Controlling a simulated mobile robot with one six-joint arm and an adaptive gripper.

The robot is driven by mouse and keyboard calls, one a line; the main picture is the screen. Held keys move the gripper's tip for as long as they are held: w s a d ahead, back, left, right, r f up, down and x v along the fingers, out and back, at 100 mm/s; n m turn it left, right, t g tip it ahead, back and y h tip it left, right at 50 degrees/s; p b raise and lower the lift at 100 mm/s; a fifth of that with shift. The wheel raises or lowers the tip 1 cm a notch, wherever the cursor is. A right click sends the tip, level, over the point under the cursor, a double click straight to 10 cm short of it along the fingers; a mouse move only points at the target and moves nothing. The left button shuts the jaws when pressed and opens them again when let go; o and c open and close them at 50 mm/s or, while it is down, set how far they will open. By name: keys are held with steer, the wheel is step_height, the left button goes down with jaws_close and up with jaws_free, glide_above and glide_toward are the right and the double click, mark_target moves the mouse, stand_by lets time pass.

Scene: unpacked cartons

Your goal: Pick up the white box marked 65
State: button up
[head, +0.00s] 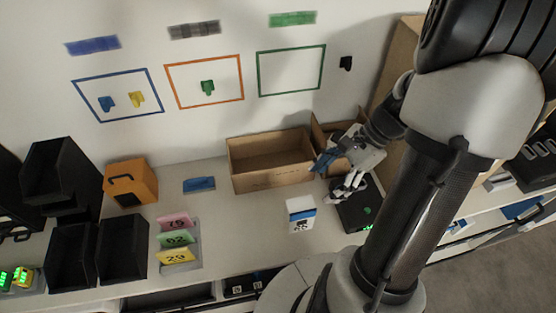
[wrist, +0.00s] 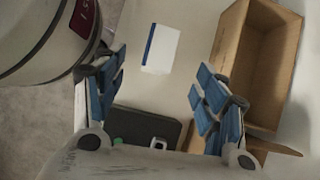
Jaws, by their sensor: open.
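The white box (head: 301,208) stands on the bench, with a blue band and a dark marking on its front that is too small to read surely. In the wrist view the white box (wrist: 162,52) shows its plain top with a blue strip along the left edge. My gripper (head: 338,173) is open and empty, above and to the right of the box in the head view. In the wrist view my gripper (wrist: 160,67) has its blue-padded fingers spread wide, and the box appears between and beyond the fingertips, apart from them.
An open carton (head: 270,178) stands behind the box, beside a second carton partly hidden by my arm. A black device with a green display (head: 350,214) is right of the box. A card holder (head: 178,245) and black bins (head: 123,248) are left. Bench space left of the box is clear.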

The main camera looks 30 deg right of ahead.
mark_target(305, 203)
steer(key=shift+m, duration=0.4)
steer(key=b+x, duration=0.1)
steer(key=x, duration=0.3)
steer(key=b+x, duration=0.1)
steer(key=x, duration=0.3)
steer(key=b+x, duration=0.2)
steer(key=x, duration=0.1)
steer(key=shift+w+d+f, duration=0.1)
steer(key=shift+d+f, duration=0.1)
steer(key=shift+f, duration=0.4)
steer(key=b+x, duration=0.2)
steer(key=x, duration=0.3)
steer(key=shift+a+f, duration=0.2)
steer(key=shift+a, duration=0.05)
steer(key=shift+c, duration=0.5)
steer(key=c, duration=1.2)
